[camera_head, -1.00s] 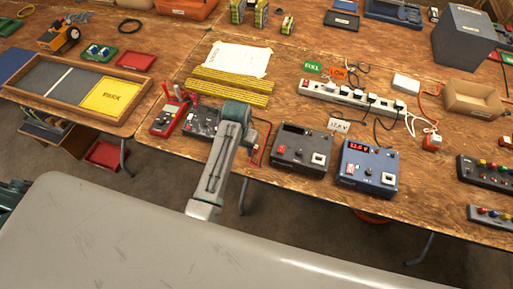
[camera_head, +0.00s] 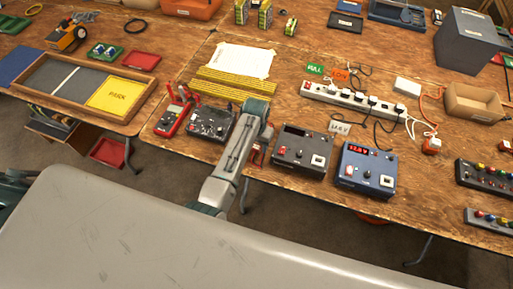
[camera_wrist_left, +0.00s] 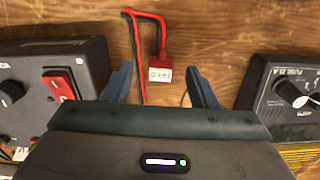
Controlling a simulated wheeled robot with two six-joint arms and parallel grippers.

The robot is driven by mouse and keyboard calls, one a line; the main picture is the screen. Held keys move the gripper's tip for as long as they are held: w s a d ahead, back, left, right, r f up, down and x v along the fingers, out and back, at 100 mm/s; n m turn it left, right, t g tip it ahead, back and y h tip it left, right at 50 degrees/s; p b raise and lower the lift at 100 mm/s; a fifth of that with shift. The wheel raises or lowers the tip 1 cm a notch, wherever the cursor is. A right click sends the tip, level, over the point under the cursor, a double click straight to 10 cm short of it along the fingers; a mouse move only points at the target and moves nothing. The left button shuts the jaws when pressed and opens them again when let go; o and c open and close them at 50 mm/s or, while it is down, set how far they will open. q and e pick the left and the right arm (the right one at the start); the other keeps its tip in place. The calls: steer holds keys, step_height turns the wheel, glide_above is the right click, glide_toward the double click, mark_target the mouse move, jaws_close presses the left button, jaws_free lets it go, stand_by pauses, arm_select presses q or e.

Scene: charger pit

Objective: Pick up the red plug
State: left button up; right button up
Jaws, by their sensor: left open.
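The red plug (camera_wrist_left: 163,60) shows in the left wrist view, with a white label on it and a red cable bending away from it. It lies on the wooden table. My left gripper (camera_wrist_left: 158,80) is open, with one finger on each side of the plug's lower side in the picture; I cannot tell how high the fingers are above it. In the head view, a bit of red (camera_head: 258,156) shows beside my left arm, which hides most of that spot and the fingertips. My right gripper is not in view.
A black box with a knob (camera_head: 211,123) and a dark grey charger (camera_head: 302,150) stand close on either side of my left gripper. A blue charger (camera_head: 366,171) and a white power strip (camera_head: 355,100) are farther right. A red multimeter (camera_head: 172,118) is at left.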

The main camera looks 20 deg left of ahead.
arm_select(q)
steer(key=shift+w+f, duration=0.1)
steer(key=shift+f, duration=1.35)
steer(key=c, duration=1.1)
steer(key=shift+r+p, duration=0.1)
steer(key=shift+p, duration=0.25)
